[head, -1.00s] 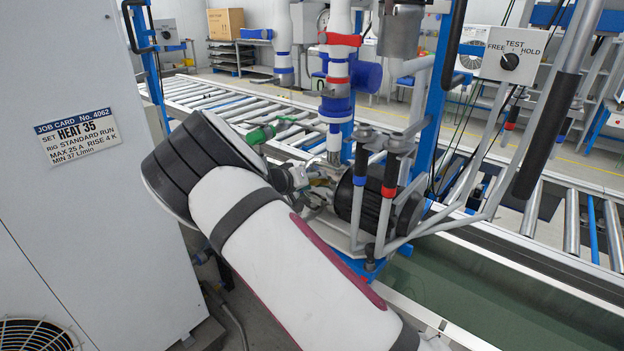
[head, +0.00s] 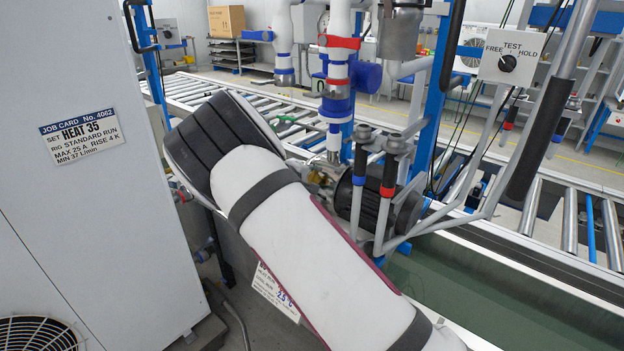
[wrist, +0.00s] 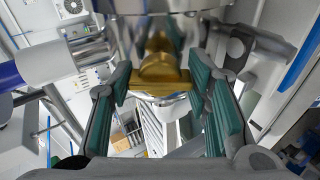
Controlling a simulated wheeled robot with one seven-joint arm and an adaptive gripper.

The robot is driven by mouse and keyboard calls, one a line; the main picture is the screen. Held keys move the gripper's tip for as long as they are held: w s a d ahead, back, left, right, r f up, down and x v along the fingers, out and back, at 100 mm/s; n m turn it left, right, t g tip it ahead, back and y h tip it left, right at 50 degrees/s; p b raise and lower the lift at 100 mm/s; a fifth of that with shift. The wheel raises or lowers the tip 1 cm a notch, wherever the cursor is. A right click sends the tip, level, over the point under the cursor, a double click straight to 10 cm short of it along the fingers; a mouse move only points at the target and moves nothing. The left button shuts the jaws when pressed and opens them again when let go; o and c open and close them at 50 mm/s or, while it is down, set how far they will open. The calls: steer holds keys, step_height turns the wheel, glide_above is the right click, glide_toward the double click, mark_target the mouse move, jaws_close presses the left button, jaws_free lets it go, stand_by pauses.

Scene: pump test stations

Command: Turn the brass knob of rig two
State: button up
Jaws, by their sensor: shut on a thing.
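In the wrist view a brass knob (wrist: 162,80) sits between the green pads of my gripper (wrist: 165,92), with a pad against each side. My gripper is shut on it. In the head view my white arm hides the gripper and the knob. A little brass-coloured fitting (head: 322,178) shows just past my arm, beside the black motor (head: 360,203) of the pump rig. No rig number is readable.
A grey cabinet with a job card (head: 77,135) reading HEAT 35 stands at left. A FREE/TEST/HOLD switch box (head: 512,57) is at upper right. Grey lever handles (head: 388,190) stand close right of my arm. A roller conveyor (head: 205,92) runs behind. A partly hidden card (head: 275,292) hangs below my arm.

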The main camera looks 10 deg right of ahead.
steer(key=shift+n, duration=0.4)
steer(key=o, duration=1.2)
steer(key=v, duration=1.2)
